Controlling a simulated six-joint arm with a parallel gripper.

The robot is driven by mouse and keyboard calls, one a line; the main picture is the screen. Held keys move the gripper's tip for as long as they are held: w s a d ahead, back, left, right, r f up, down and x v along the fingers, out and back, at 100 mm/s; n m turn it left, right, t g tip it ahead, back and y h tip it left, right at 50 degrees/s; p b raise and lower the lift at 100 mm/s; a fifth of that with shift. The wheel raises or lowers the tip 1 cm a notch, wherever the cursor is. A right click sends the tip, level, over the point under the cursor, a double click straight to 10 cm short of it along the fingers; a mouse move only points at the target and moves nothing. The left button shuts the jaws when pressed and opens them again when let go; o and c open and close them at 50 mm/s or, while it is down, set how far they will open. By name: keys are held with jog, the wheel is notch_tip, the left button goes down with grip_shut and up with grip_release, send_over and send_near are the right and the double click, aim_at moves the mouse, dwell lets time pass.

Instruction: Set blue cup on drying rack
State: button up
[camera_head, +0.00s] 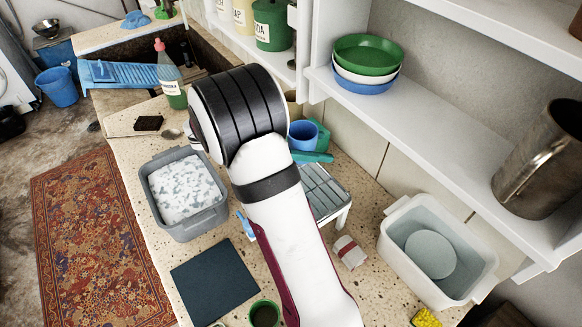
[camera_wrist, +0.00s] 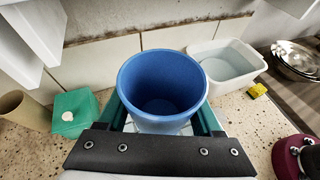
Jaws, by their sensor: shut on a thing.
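The blue cup (camera_head: 302,134) shows beside my arm in the head view, partly hidden by it. In the wrist view the blue cup (camera_wrist: 161,85) is upright, its open mouth facing the camera and its inside empty. My gripper (camera_wrist: 163,122) has teal fingers on both sides of the cup and is shut on it. In the head view, part of my gripper (camera_head: 312,157) shows just below the cup. The drying rack (camera_head: 326,188), a pale slatted rack on short legs, stands on the counter right of my arm, nearer than the cup. My arm hides its left part.
A green box (camera_wrist: 75,113) stands by the wall, left of the cup in the wrist view. A white basin (camera_head: 437,250) stands right of the rack, with a small striped block (camera_head: 348,252) between. A grey tub (camera_head: 184,192) is on the left. A shelf (camera_head: 430,130) overhangs the back.

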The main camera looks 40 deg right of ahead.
jog(key=w+a+f, duration=0.2)
jog(key=w, duration=0.1)
jog(key=w+f, duration=0.1)
jog(key=shift+w+a+f, duration=0.15)
jog(key=shift+w+a, duration=0.1)
jog(key=shift+a, duration=0.15)
jog(key=shift+w+f, duration=0.1)
jog(key=shift+f, duration=1.9)
jog(key=shift+f, duration=0.15)
jog(key=o, duration=1.5)
